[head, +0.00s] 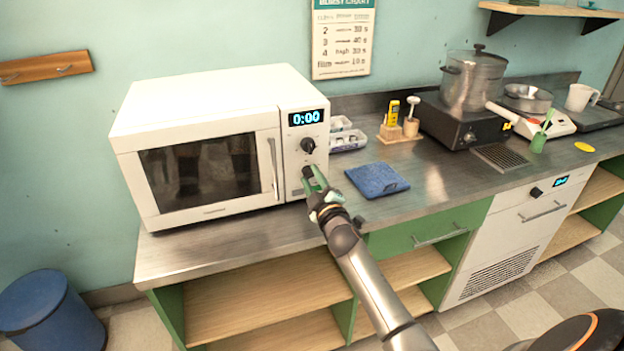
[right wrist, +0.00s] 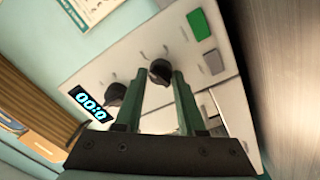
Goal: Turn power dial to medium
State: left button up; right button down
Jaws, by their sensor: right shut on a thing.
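The white microwave (head: 205,140) stands on the counter, its display reading 0:00. Its front panel has an upper dial (head: 308,145) below the display and a lower dial (right wrist: 160,70) beneath it. The upper dial also shows in the right wrist view (right wrist: 115,94). Markings around the dials are too small to read, so I cannot tell which is the power dial. My right gripper (head: 313,179) has its green fingers on either side of the lower dial, shut on it. It largely hides that dial in the head view. My left gripper is not in view.
A blue folded cloth (head: 377,180) lies right of the microwave. A green button (right wrist: 199,25) and a grey button (right wrist: 214,62) sit below the dials. A pot (head: 473,80) on a black burner stands farther right. The counter's front strip (head: 230,238) is clear.

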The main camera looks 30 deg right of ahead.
jog(key=shift+a+f, duration=0.1)
jog(key=c, duration=0.5)
grip_release()
jog(key=v, duration=1.2)
jog(key=shift+s, duration=0.25)
jog(key=s+a+f+m+g+y+p, duration=0.1)
jog(key=s+a+f+m+g+y, duration=0.1)
jog(key=s+a+f, duration=0.4)
jog(key=s+a+f+m+g+y+p, duration=0.2)
jog(key=s+a+f+g, duration=0.2)
jog(key=s, duration=0.5)
jog(key=s+a+f+m+g+y+p, duration=0.1)
jog(key=s+a+f+g+y, duration=0.2)
jog(key=s+a+f, duration=0.4)
jog(key=shift+s+a+f+m+p, duration=0.15)
jog(key=shift+a+f, duration=0.1)
jog(key=shift+f, duration=0.35)
jog(key=shift+a+f+m+p, duration=0.1)
jog(key=shift+a+f, duration=0.2)
jog(key=shift+f, duration=0.3)
jog(key=shift+s+a+f+m+p, duration=0.15)
jog(key=shift+a+f, duration=0.1)
jog(key=shift+f, duration=0.35)
